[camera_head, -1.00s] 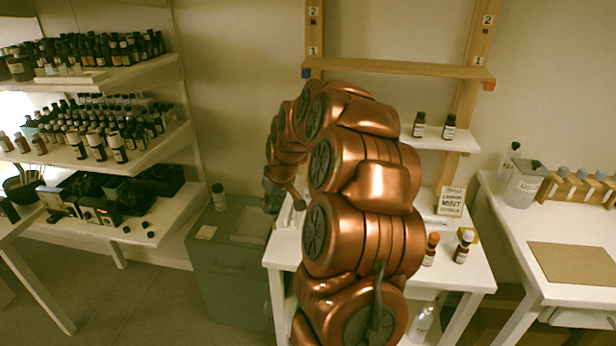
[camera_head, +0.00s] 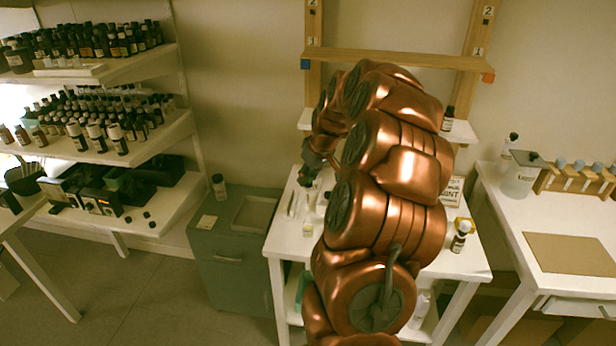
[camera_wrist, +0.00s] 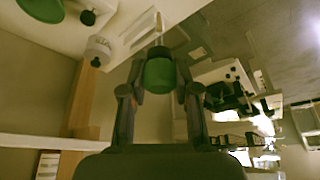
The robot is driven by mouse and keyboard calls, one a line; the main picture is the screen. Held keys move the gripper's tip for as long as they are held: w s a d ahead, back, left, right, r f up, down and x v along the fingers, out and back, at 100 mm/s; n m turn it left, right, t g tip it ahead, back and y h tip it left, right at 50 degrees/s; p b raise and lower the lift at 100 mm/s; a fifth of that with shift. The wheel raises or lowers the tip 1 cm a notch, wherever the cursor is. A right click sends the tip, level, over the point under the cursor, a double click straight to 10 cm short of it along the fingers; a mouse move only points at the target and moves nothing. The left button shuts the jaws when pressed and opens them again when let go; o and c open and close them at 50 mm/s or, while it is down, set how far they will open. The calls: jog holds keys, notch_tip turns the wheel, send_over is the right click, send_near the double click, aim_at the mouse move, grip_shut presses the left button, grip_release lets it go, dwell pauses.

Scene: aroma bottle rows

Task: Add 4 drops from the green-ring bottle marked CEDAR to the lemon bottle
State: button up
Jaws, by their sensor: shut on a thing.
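My gripper (camera_wrist: 160,85) is shut on a green cylindrical piece (camera_wrist: 158,74). A thin pale stem extends beyond the piece, like a dropper; no lettering on it is readable. In the head view my gripper (camera_head: 310,176) is above the left part of the white table (camera_head: 283,245), near small clear vessels (camera_head: 308,212). A dark bottle with a white cap and yellow on it (camera_head: 460,238) stands at the table's right; its label is too small to read. A card ending in "NT" (camera_head: 452,192) is partly behind my arm. I cannot tell which bottle is lemon or CEDAR.
A grey-green cabinet (camera_head: 235,260) with a shallow tray (camera_head: 254,213) and a bottle (camera_head: 219,187) is left of the table. Shelves of bottles (camera_head: 95,130) are farther left. A dark bottle (camera_head: 448,118) stands on the back shelf. A side table (camera_head: 515,220) is at right.

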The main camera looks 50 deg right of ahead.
jog(key=shift+f+b, duration=0.1)
jog(key=shift+b, duration=0.25)
jog(key=shift+s+f, duration=0.1)
jog(key=shift+f, duration=0.1)
jog(key=shift+f+b, duration=1.5)
jog(key=shift+f, duration=0.1)
jog(key=shift+o, duration=0.6)
grip_shut()
jog(key=shift+c, duration=0.6)
grip_release()
